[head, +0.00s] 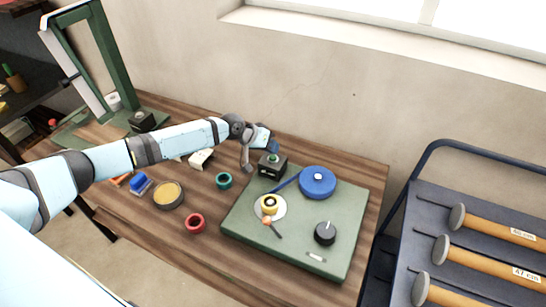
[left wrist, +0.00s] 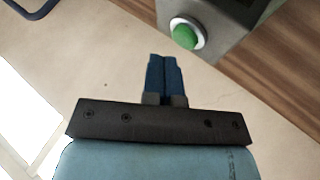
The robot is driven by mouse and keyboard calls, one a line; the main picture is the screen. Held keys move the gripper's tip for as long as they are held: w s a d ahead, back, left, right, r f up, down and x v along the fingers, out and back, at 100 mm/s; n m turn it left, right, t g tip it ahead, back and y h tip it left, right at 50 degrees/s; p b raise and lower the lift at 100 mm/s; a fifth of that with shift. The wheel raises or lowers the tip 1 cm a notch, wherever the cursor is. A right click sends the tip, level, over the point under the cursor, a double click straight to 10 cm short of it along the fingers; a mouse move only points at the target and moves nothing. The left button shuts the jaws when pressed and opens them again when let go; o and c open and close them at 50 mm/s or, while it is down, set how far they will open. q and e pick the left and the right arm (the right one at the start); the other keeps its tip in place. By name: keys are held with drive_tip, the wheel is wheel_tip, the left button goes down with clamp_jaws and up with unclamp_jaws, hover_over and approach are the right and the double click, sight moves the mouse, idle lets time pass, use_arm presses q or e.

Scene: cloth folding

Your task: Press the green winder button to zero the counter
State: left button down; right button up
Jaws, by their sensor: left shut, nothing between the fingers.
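The green winder button (left wrist: 185,36) sits in a pale ring on top of a dark box in the left wrist view. In the head view the button (head: 273,158) is on its box (head: 272,168), at the back left corner of the green winder base (head: 335,235). My left gripper (head: 274,147) is shut and empty, just behind and above the box. In the left wrist view its blue fingers (left wrist: 166,74) are together, apart from the button in the picture. No counter reading is legible. My right gripper is not in view.
Red (head: 195,223) and teal (head: 223,180) rings lie on the wooden table. A cart with rollers (head: 490,257) stands at right. A green frame (head: 112,55) stands at left.

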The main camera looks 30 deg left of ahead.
sight(272, 156)
use_arm(q)
drive_tip(key=shift+f, duration=0.35)
drive_tip(key=shift+f+b, duration=0.45)
drive_tip(key=shift+f, duration=0.05)
idle(0.5)
idle(0.3)
drive_tip(key=shift+r+p, duration=0.8)
drive_tip(key=shift+r, duration=0.1)
drive_tip(key=shift+r, duration=0.1)
wheel_tip(272, 156, up, 5)
drive_tip(key=p, duration=0.4)
idle(0.4)
